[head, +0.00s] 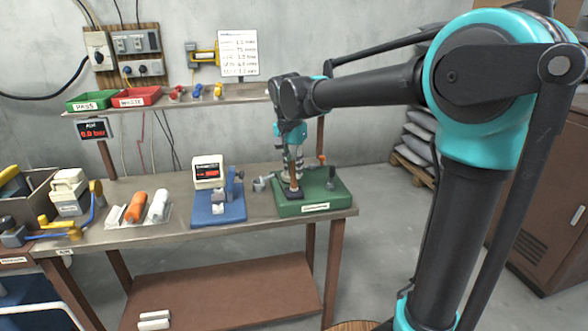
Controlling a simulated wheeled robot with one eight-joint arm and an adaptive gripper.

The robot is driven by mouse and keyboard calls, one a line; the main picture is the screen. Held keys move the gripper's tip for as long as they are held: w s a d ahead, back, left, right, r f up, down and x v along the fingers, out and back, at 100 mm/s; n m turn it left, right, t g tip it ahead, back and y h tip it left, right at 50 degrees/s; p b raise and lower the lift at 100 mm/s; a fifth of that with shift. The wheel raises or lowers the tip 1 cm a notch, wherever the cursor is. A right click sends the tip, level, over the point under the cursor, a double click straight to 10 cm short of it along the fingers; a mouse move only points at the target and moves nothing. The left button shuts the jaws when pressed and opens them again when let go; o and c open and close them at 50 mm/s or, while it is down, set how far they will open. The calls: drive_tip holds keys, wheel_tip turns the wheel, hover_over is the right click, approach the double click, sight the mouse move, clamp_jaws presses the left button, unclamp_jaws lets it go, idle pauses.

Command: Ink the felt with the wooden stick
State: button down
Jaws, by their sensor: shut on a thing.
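My gripper (293,172) points down over the green base (310,208) at the right end of the bench. It is shut on what looks like the wooden stick (294,186), a small brown upright piece below the fingers. Its lower end is at a small dark pad (289,194) on the green base, which may be the felt. The view is too small to tell whether stick and pad touch, or whether the pad carries ink.
A thin upright with an orange top (322,158) and a dark knob (331,184) stand on the green base. A blue fixture (218,212) and a white display box (207,172) are to the left. A shelf (180,104) with green and red trays runs behind.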

drive_tip(key=shift+f, duration=0.55)
idle(1.4)
drive_tip(key=shift+r, duration=3.55)
